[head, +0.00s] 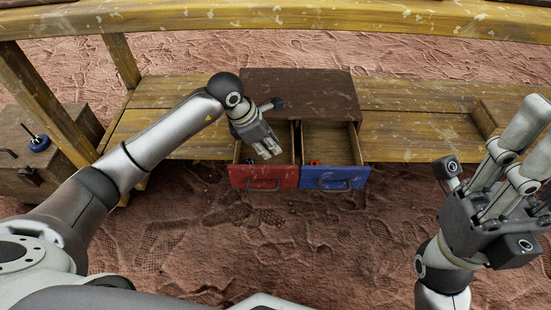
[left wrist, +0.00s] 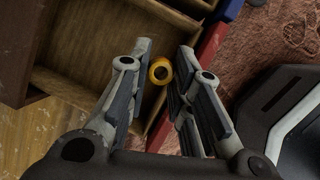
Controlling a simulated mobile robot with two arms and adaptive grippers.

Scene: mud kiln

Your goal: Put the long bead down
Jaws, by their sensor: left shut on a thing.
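A yellow bead (left wrist: 160,71) with a dark hole in its end sits between the fingertips of my left gripper (left wrist: 161,75). In the head view my left gripper (head: 268,151) is over the open red-fronted drawer (head: 263,177), and the bead cannot be made out there. The left wrist view shows the fingers closed on the bead, with the wooden drawer interior beyond and to the left. My right gripper (head: 492,165) is at the right of the head view, fingers spread, apparently empty and away from the drawers.
An open blue-fronted drawer (head: 335,178) stands beside the red one, with a small red thing (head: 314,162) inside. A small dark-blue thing (head: 250,160) lies in the red drawer. The brown cabinet (head: 300,95) is behind. A wooden box (head: 35,165) stands at left.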

